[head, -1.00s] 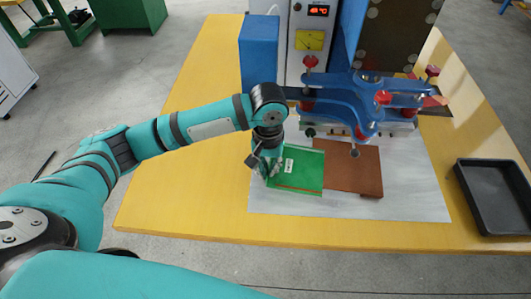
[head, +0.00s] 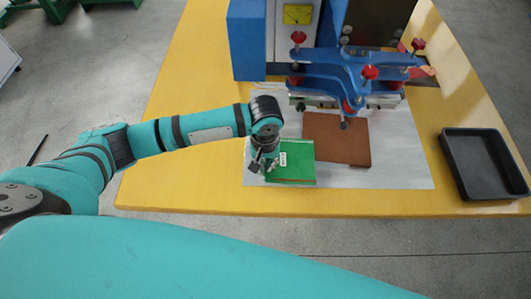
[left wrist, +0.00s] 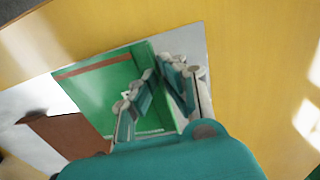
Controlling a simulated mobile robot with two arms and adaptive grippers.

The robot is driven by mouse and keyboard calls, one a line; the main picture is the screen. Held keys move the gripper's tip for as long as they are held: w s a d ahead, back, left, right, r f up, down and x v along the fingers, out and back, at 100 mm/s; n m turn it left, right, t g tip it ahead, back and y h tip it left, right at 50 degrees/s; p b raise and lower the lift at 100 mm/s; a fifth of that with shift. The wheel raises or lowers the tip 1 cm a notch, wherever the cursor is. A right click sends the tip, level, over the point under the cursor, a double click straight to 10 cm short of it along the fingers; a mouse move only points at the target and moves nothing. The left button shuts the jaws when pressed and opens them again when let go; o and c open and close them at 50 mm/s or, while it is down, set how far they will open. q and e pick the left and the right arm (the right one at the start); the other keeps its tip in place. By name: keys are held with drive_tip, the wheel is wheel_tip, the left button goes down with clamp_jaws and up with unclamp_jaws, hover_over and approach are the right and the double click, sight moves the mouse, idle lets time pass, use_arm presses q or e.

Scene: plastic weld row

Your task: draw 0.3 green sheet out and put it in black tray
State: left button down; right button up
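A green sheet (head: 293,170) with a white label lies flat on the pale mat, at the front left of a brown board. It also shows in the left wrist view (left wrist: 95,92), with a brown strip along one edge. My left gripper (head: 266,168) is low at the sheet's left edge. In the left wrist view its fingers (left wrist: 158,80) are apart, one over the green and one near the sheet's edge, with nothing clearly held. The black tray (head: 485,165) stands empty at the right of the table. My right gripper is out of view.
A brown board (head: 337,138) lies right of the green sheet. A blue press head (head: 350,75) with red knobs hangs over the back of the mat. The yellow table (head: 205,196) is clear at the front, and between mat and tray.

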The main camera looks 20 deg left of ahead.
use_arm(q)
drive_tip(key=s, duration=0.3)
drive_tip(key=shift+s+d+b, duration=0.1)
drive_tip(key=shift+d+b, duration=0.25)
drive_tip(key=shift+d, duration=0.05)
drive_tip(key=s+p, duration=0.1)
drive_tip(key=s+d+p, duration=0.1)
drive_tip(key=s+p, duration=0.3)
drive_tip(key=shift+s+d+r, duration=0.2)
drive_tip(key=shift+s+d, duration=0.05)
drive_tip(key=shift+d, duration=0.1)
drive_tip(key=shift+s+d+f+p, duration=0.2)
drive_tip(key=shift+s+p, duration=0.4)
drive_tip(key=shift+s, duration=0.05)
